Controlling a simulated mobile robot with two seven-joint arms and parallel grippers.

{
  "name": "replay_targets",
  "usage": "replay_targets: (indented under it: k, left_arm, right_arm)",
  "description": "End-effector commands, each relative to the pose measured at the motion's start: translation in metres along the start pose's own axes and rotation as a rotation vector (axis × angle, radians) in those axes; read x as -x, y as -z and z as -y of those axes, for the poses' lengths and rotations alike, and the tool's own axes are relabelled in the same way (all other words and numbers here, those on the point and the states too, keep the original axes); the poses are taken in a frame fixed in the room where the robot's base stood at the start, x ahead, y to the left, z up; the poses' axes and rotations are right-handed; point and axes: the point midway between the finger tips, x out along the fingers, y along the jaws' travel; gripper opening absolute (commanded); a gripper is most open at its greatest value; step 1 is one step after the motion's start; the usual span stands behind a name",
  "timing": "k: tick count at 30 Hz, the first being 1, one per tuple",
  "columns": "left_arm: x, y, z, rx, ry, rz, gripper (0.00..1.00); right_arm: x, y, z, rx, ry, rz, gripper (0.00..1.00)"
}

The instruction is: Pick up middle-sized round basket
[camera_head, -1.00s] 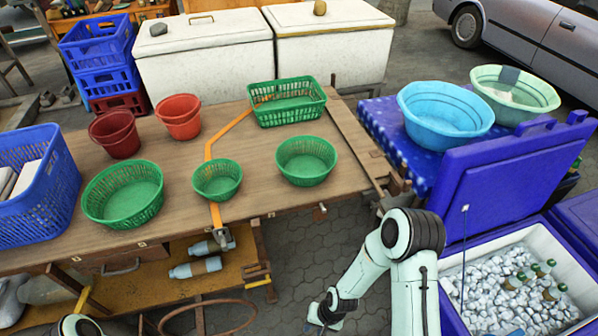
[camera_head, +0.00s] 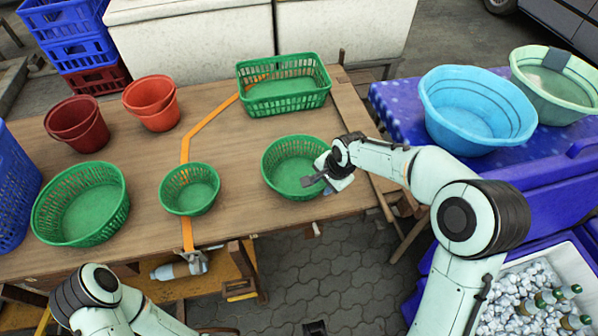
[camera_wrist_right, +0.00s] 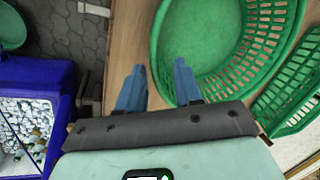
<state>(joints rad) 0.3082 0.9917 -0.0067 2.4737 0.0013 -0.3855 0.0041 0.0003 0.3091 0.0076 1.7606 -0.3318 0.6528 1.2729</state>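Three round green baskets stand in a row on the wooden table. The middle-sized one (camera_head: 292,160) is at the right, the smallest (camera_head: 189,188) in the centre and the largest (camera_head: 80,205) at the left. My right gripper (camera_head: 312,180) is at the near right rim of the middle-sized basket. In the right wrist view my gripper (camera_wrist_right: 159,84) is open, with one finger over the basket's inside (camera_wrist_right: 203,40) and the other outside the rim, over the table. Contact with the rim cannot be told.
A rectangular green basket (camera_head: 284,85) stands behind. Red buckets (camera_head: 152,103) are at the back left. A blue tub (camera_head: 475,108) and a pale green tub (camera_head: 556,85) stand on the right table. Bare wood (camera_head: 238,150) separates the small and middle-sized baskets.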

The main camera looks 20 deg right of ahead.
Motion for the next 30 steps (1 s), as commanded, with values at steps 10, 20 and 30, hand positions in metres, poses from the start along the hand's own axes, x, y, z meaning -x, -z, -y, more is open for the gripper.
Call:
replay_targets:
  k: [10,20,30]
  left_arm:
    - [0.0,0.0,-0.001,-0.001,-0.001,-0.001,0.43]
    - [0.0,0.0,-0.001,-0.002,-0.001,-0.001,0.43]
    - [0.0,0.0,-0.001,-0.001,-0.001,-0.001,0.43]
  right_arm:
    - [-0.035,-0.004,0.0,0.001,-0.002,0.003,0.35]
    - [-0.065,-0.004,0.001,0.001,0.001,0.0,0.35]
    - [-0.065,-0.004,0.001,0.001,0.001,0.0,0.0]
